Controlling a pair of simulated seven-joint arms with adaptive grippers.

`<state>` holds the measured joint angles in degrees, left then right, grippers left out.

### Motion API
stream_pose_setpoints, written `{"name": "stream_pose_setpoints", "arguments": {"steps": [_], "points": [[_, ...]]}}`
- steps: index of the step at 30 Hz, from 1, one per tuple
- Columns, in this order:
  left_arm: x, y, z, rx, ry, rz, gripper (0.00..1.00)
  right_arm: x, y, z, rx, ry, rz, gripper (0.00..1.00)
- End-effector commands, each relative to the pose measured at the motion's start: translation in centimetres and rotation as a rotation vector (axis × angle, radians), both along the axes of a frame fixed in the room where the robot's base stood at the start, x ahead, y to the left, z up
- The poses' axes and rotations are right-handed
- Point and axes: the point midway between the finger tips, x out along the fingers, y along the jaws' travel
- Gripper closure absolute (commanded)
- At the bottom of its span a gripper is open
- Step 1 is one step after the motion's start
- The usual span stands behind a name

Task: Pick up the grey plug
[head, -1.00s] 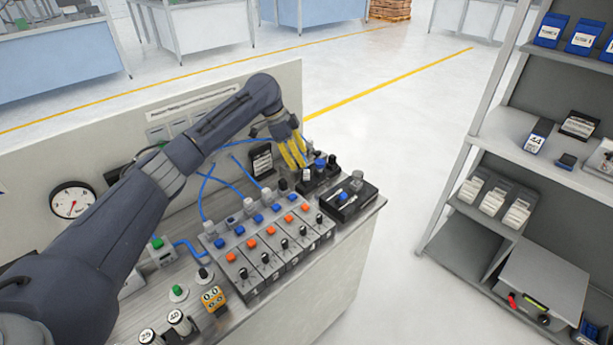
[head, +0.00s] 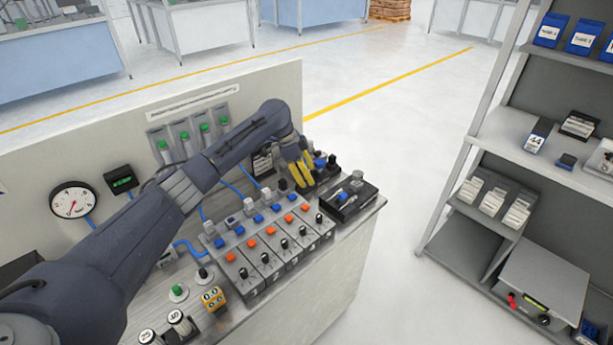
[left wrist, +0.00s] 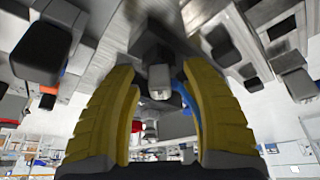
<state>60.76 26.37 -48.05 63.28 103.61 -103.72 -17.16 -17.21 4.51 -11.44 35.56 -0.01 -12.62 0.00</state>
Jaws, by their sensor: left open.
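The grey plug (left wrist: 159,77) shows in the left wrist view as a small light-grey block near the middle, in front of a darker part. My left gripper (left wrist: 160,85) is open, with one yellow finger on each side of the plug in that view and gaps between them. I cannot tell how deep the plug sits between the fingers. In the head view my left gripper (head: 302,174) is low over the far right end of the bench, and its fingers hide the grey plug there. My right gripper is not in view.
A valve block (head: 262,243) with orange and blue buttons fills the bench's front. A black box (head: 348,204) with a grey and a blue knob stands right of my gripper. A blue cap (head: 320,163) is close beside the fingers. Shelves (head: 530,190) stand at right across open floor.

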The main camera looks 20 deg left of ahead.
Motion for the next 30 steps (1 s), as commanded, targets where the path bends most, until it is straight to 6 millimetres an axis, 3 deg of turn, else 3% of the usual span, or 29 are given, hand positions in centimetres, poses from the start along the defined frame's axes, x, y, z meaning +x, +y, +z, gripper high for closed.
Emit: {"name": "stream_pose_setpoints", "arguments": {"steps": [6, 18, 30], "points": [[0.00, 0.02, 0.02, 0.000, 0.000, 0.000, 0.55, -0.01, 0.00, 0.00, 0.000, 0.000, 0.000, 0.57], [0.01, 0.05, 0.05, 0.000, -0.001, 0.000, 1.00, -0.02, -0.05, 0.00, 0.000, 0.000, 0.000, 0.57], [0.01, 0.05, 0.11, 0.001, -0.001, 0.000, 1.00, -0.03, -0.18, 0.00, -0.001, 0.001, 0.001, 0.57]]}}
